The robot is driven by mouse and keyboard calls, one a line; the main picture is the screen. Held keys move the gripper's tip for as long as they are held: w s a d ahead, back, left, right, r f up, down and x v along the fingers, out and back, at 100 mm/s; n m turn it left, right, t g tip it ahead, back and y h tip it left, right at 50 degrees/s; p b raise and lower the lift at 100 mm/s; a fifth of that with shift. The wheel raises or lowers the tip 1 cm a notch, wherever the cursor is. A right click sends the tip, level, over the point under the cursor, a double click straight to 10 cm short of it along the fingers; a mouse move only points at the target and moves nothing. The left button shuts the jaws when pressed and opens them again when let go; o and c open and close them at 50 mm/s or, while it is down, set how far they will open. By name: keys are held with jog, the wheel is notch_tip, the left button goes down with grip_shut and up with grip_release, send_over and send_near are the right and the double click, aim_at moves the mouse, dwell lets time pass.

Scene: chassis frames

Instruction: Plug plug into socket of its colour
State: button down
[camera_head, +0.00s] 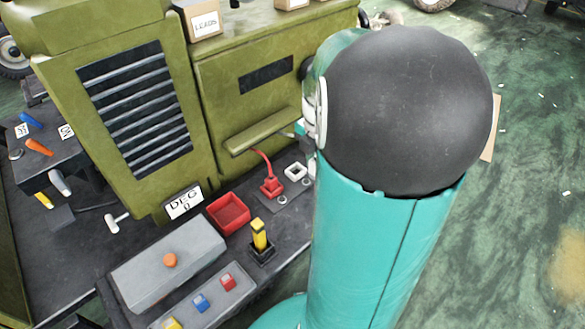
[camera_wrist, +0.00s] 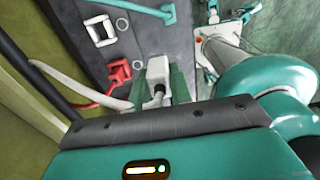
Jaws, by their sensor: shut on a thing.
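A white plug (camera_wrist: 158,70) with a pale cable (camera_wrist: 70,85) sits between the green fingers of my gripper (camera_wrist: 161,82) in the wrist view, and the gripper is shut on it. A square white socket (camera_wrist: 100,30) lies on the dark deck to the upper left of the held plug, apart from it. The white socket also shows in the head view (camera_head: 295,171). A red plug (camera_head: 270,186) with a red cable stands at the red socket beside the white one; it shows in the wrist view too (camera_wrist: 118,71).
A green cabinet (camera_head: 215,150) with a louvred grille rises behind the deck. A red bin (camera_head: 228,213), a yellow piece in a black holder (camera_head: 261,248) and a grey box (camera_head: 168,265) with an orange knob stand nearby. A teal bar (camera_wrist: 145,9) lies beyond the white socket.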

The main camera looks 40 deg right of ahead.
jog(key=w+d+f, duration=0.1)
jog(key=w+f, duration=0.2)
jog(key=w, duration=0.1)
jog(key=w+d+f, duration=0.1)
jog(key=w+f, duration=0.2)
jog(key=w+d+f, duration=0.2)
jog(key=w+f, duration=0.1)
jog(key=w, duration=0.1)
jog(key=shift+w+d, duration=0.1)
jog(key=shift+w, duration=0.2)
jog(key=shift+w+f, duration=0.15)
jog(key=shift+f, duration=0.1)
jog(key=shift+d+f, duration=0.1)
jog(key=shift+f, duration=1.45)
jog(key=shift+f, duration=0.15)
jog(key=c, duration=1.3)
grip_release()
jog(key=shift+o, duration=0.2)
